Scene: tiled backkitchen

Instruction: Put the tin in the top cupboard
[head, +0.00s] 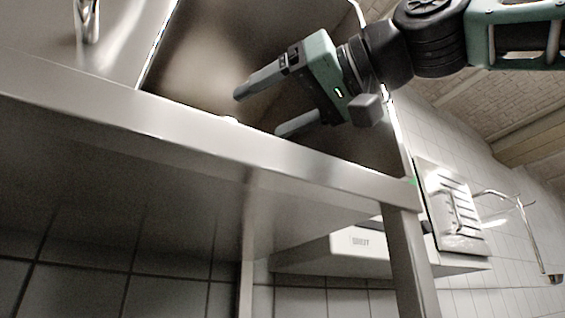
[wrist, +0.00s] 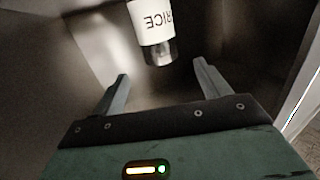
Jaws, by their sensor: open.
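A tin with a white label reading RICE and a shiny metal end (wrist: 152,22) shows at the top of the wrist view, its lettering upside down. It lies just beyond my fingertips, roughly in line with the gap between them. My gripper (wrist: 160,70) is open with nothing between its fingers. In the head view my gripper (head: 258,114) reaches into a dark, metal-walled recess behind a steel front edge. A small pale spot shows above that edge near the fingertips; I cannot tell if it is the tin. I cannot identify the top cupboard.
The steel front edge (head: 200,132) runs below my gripper in the head view. A metal post (head: 408,262) stands under its right end. A white appliance (head: 345,245) and a wall panel (head: 455,205) are at the right. A tap (head: 88,20) shows at top left.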

